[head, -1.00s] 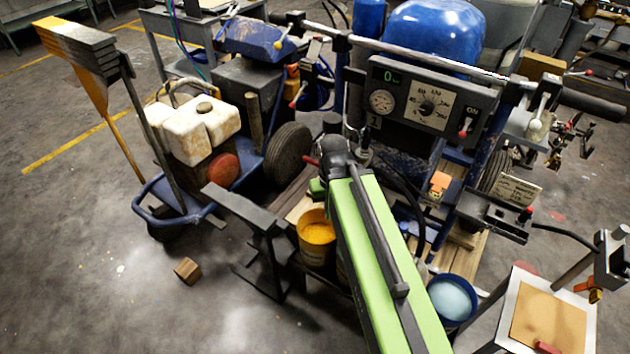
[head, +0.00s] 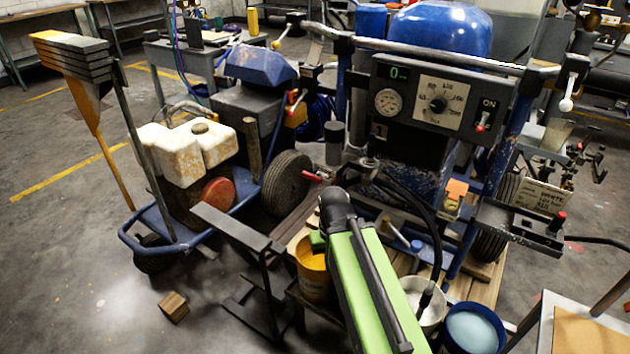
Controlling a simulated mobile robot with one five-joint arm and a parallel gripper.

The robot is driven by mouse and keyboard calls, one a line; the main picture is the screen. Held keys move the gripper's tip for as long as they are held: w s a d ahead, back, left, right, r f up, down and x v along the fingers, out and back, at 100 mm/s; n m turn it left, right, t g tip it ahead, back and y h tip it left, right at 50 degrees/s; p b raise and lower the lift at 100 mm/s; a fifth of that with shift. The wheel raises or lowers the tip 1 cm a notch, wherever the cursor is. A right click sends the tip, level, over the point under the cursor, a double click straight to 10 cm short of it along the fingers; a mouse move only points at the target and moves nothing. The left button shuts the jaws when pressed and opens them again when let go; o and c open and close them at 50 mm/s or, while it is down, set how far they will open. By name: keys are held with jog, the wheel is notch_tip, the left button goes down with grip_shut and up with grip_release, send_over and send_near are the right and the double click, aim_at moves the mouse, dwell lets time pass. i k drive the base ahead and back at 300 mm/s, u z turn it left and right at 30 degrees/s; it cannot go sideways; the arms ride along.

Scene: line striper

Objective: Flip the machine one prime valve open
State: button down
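Machine one is the blue striper with a dark control panel (head: 440,100) marked "1", with a green "0" display, a gauge, a dial and a red-tipped ON switch (head: 482,122). A small red-ended lever (head: 312,177) points left, low on the machine beside its pump fittings. It looks like the prime valve handle, but I cannot tell its setting for sure. My green arm (head: 365,290) reaches up from the bottom middle, its dark joint (head: 336,208) just below the lever in the picture. My gripper is not visible; the arm hides what lies behind it.
A yellow bucket (head: 313,275), a white bucket (head: 424,302) and a blue bucket (head: 473,328) stand around my arm. A dark metal stand (head: 250,245) is at left, with a wooden block (head: 173,307) on the floor.

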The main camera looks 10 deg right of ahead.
aim_at(310, 176)
jog(key=k, duration=1.05)
jog(key=u, duration=0.85)
jog(key=i, duration=1.1)
jog(key=u, duration=0.65)
